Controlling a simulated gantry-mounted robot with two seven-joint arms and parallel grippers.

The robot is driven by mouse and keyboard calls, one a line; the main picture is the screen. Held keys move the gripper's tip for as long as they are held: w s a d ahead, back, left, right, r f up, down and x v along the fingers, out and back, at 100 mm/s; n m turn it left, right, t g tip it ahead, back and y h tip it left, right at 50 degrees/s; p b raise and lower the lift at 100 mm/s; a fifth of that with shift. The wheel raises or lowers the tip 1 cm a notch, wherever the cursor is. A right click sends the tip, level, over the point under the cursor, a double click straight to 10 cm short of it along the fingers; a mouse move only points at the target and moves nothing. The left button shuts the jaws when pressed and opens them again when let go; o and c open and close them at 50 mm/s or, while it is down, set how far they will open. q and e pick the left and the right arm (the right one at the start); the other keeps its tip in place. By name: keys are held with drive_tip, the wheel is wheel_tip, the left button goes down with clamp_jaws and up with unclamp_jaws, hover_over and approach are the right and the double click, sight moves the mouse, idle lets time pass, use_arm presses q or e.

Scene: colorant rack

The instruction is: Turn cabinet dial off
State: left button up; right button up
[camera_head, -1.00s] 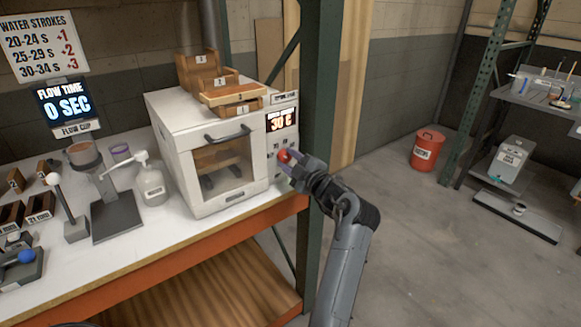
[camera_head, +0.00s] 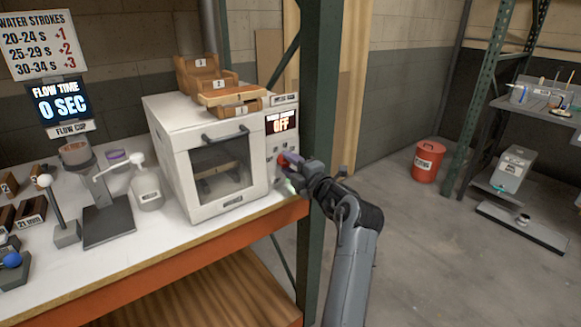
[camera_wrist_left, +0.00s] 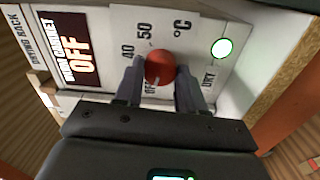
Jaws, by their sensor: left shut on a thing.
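The white cabinet (camera_head: 212,160) stands on the bench with its door closed and its window dark. Its display (camera_head: 281,121) reads OFF, as does the display in the left wrist view (camera_wrist_left: 70,47). The red dial (camera_wrist_left: 159,67) is on the front panel, among the marks 40, 50 and °C, with its white pointer toward the partly hidden OFF mark. My left gripper (camera_head: 286,168) is at the dial. In the left wrist view, its fingers (camera_wrist_left: 160,84) are shut on the dial from both sides. My right gripper is not in view.
A green light (camera_wrist_left: 222,48) labelled DRY glows beside the dial. A green rack post (camera_head: 318,150) stands close right of the cabinet. Wooden racks (camera_head: 222,84) sit on top of it. A pump bottle (camera_head: 147,186) and flow cup (camera_head: 76,153) stand to its left.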

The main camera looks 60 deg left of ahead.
use_arm(q)
drive_tip(key=o, duration=1.1)
drive_tip(key=shift+c, duration=0.2)
drive_tip(key=shift+w+d, duration=0.1)
drive_tip(key=shift+d, duration=0.45)
drive_tip(key=d+p, duration=0.2)
drive_tip(key=d, duration=0.7)
drive_tip(key=shift+w+d+f, duration=0.15)
drive_tip(key=shift+w+d, duration=0.2)
drive_tip(key=shift+d, duration=0.05)
drive_tip(key=shift+a, duration=0.1)
